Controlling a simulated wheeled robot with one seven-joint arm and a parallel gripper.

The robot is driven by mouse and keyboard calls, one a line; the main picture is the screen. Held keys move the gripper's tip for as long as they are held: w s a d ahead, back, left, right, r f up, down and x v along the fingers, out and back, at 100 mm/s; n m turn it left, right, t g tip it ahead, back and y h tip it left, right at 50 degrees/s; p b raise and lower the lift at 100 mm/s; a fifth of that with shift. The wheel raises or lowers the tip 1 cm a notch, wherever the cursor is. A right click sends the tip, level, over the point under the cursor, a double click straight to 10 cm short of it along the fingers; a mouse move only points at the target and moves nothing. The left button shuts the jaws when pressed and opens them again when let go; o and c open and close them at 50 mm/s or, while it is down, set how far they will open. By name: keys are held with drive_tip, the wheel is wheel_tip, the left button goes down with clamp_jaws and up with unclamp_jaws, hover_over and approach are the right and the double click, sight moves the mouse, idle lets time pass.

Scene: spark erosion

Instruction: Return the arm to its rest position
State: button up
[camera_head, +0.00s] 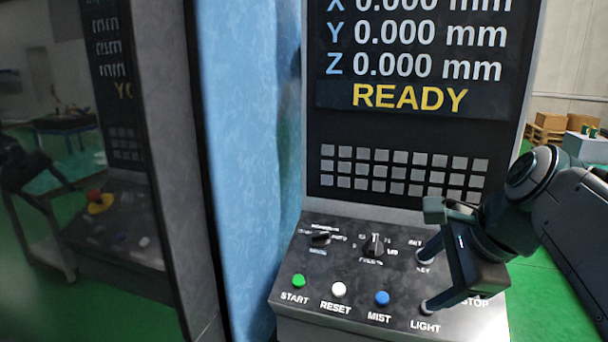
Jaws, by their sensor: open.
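My gripper (438,256) is open and empty at the right, over the right part of the machine's control console (345,262). Its two dark fingers are spread apart, one up near the keypad and one low near the LIGHT label. My arm reaches in from the right edge. The gripper covers the console's right side, including most of the STOP area, so the control there is hidden. Whether a finger touches the console I cannot tell.
The console has a green START button (299,281), a white RESET button (339,289), a blue MIST button (382,298) and two black rotary knobs (374,246). The screen (420,55) above reads READY. A glossy dark panel (80,170) stands left. Boxes (566,108) sit far back right.

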drive_tip(key=s+a+f+n+g+h, duration=0.1)
drive_tip(key=s+a+f+n, duration=0.1)
drive_tip(key=f+n, duration=0.6)
drive_tip(key=s+a+f+n+g+h, duration=0.1)
drive_tip(key=s+a+f+n+h, duration=0.1)
drive_tip(key=s+f+n, duration=0.3)
wheel_tip(320, 180, down, 4)
drive_tip(key=n, duration=0.5)
drive_tip(key=shift+s, duration=0.2)
drive_tip(key=shift+f, duration=0.1)
idle(0.6)
